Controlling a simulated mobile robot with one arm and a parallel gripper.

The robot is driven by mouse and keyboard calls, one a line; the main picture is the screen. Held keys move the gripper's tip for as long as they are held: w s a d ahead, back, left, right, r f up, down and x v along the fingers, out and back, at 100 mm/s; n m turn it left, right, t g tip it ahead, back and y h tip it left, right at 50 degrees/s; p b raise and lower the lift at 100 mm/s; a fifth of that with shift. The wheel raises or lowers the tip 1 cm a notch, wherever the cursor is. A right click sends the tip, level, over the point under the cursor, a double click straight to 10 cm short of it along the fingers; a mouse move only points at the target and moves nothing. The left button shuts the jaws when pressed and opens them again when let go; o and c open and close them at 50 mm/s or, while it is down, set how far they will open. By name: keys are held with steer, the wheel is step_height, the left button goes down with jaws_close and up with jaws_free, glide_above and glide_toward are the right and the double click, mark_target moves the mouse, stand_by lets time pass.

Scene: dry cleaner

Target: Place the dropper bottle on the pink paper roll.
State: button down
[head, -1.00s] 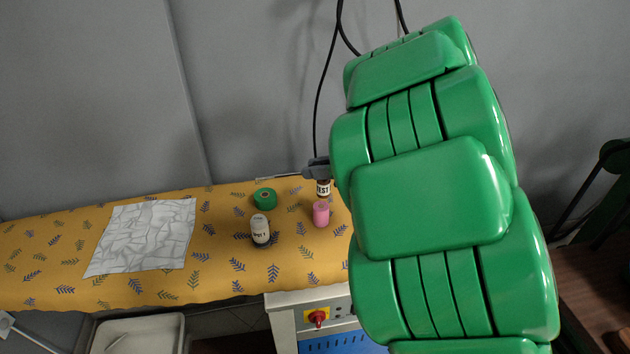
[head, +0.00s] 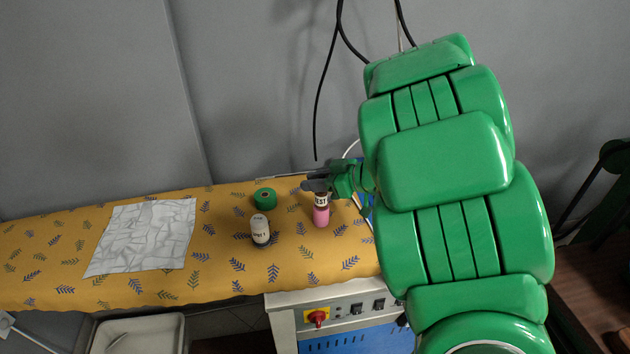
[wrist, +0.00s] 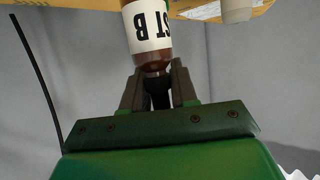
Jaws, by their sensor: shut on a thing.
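My gripper (head: 317,184) is shut on the dropper bottle (head: 321,199), a small brown bottle with a white label. In the wrist view the dropper bottle (wrist: 148,38) sits between the fingers (wrist: 158,88), held at its narrow end. The pink paper roll (head: 321,217) stands upright on the patterned cloth. In the head view the bottle is directly above the roll and overlaps its top edge. I cannot tell whether they touch. The roll is not clearly visible in the wrist view.
A green roll (head: 265,198) and a white-labelled bottle with a dark base (head: 260,231) stand to the left on the yellow board (head: 225,265). A crumpled grey-white sheet (head: 145,235) lies further left. A dark cable (head: 317,110) hangs behind my gripper.

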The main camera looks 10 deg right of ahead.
steer(key=shift+f, duration=0.1)
steer(key=c, duration=0.9)
jaws_free()
steer(key=shift+s+d, duration=0.1)
steer(key=shift+d, duration=0.05)
steer(key=shift+v, duration=5.9)
